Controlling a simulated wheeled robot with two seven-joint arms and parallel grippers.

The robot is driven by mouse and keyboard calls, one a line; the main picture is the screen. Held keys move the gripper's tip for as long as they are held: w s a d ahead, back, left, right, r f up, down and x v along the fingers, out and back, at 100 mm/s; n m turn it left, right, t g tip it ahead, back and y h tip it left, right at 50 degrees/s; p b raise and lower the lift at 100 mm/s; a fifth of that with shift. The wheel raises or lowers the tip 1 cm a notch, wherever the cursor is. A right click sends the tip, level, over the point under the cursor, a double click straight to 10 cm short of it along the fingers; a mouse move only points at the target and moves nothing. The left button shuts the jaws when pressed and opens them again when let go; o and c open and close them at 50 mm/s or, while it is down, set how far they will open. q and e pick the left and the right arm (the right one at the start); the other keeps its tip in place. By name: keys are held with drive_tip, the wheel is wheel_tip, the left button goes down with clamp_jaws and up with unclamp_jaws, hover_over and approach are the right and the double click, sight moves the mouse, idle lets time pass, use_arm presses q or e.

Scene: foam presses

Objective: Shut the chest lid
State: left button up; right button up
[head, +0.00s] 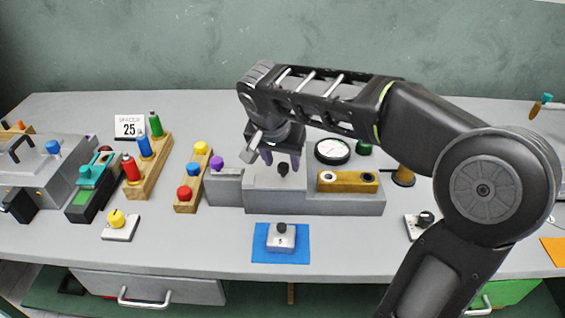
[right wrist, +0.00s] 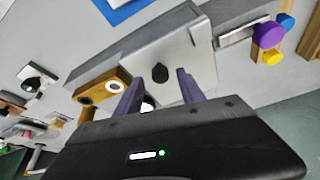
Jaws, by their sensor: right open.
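A long grey box (head: 320,203) stands in the middle of the table. A pale plate (head: 262,178) with a black knob (head: 283,170) is at its left part. I cannot tell for sure that this box is the chest or the plate its lid. My right gripper (head: 281,160) is open and points down at the knob. In the right wrist view the knob (right wrist: 160,73) appears between the tips of the open gripper (right wrist: 160,80), on the pale plate (right wrist: 178,48). Contact cannot be told. My left gripper is out of view.
A brass strip (head: 347,187) lies on the box's right part. A purple knob (head: 217,163) stands at its left end. Wooden racks with coloured pegs (head: 150,165) and a grey box with a black handle (head: 40,175) are at the left. A blue mat (head: 262,256) lies in front.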

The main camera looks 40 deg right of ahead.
drive_tip(key=v, duration=0.6)
drive_tip(key=shift+a+r, duration=0.1)
idle(0.3)
